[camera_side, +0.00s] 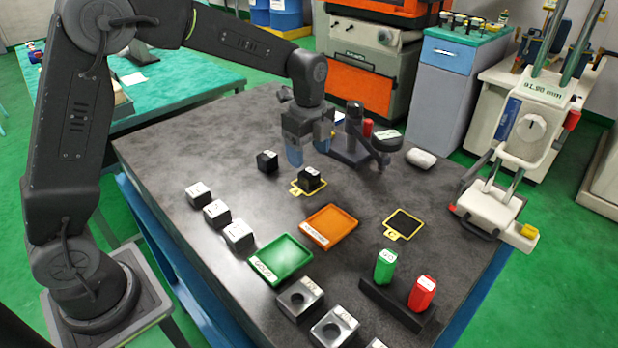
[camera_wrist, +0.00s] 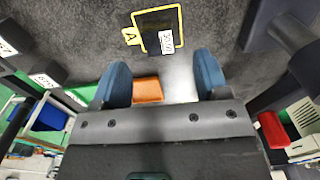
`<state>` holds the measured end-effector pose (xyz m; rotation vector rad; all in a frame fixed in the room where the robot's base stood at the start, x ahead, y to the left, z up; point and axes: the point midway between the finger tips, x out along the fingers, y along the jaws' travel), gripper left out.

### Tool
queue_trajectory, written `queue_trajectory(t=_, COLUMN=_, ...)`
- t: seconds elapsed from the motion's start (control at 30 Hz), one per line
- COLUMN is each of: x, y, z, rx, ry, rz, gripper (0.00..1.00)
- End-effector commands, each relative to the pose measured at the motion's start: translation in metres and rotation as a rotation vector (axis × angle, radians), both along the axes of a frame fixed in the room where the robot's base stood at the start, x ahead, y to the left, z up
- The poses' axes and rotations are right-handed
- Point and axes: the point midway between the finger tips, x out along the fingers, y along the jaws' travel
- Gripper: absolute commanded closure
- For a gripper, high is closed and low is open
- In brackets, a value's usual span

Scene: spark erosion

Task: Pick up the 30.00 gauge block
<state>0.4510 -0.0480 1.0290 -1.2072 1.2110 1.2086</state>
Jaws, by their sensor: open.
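A black block (camera_side: 311,177) with a white label sits on yellow-framed spot A (camera_side: 296,187). In the wrist view this block (camera_wrist: 156,24) lies beyond my fingertips, its label too small to read surely; it may be the 30.00 gauge block. A second black block (camera_side: 267,161) with a white label stands to its left on the table; its marking is not legible. My gripper (camera_side: 308,148) hangs behind the block on A, its blue fingers pointing down. In the wrist view the fingers (camera_wrist: 162,82) are wide apart with nothing held between them.
A dark stand (camera_side: 351,140) is close to the right of my gripper. Green (camera_side: 294,276) and orange (camera_side: 331,241) trays, white labelled blocks (camera_side: 215,213), empty spot C (camera_side: 404,223) and green and red cylinders (camera_side: 385,266) lie nearer the camera. Table around the second black block is clear.

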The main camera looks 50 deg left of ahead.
Motion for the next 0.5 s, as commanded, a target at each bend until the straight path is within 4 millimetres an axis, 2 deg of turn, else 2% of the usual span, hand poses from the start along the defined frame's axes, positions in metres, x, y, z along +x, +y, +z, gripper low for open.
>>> queue_trajectory(t=0.23, x=-0.001, y=-0.001, z=-0.019, rx=0.000, ry=0.001, rz=0.001, gripper=0.32)
queue_trajectory(t=0.5, x=-0.002, y=-0.002, z=-0.056, rx=0.000, ry=0.002, rz=0.001, gripper=0.32)
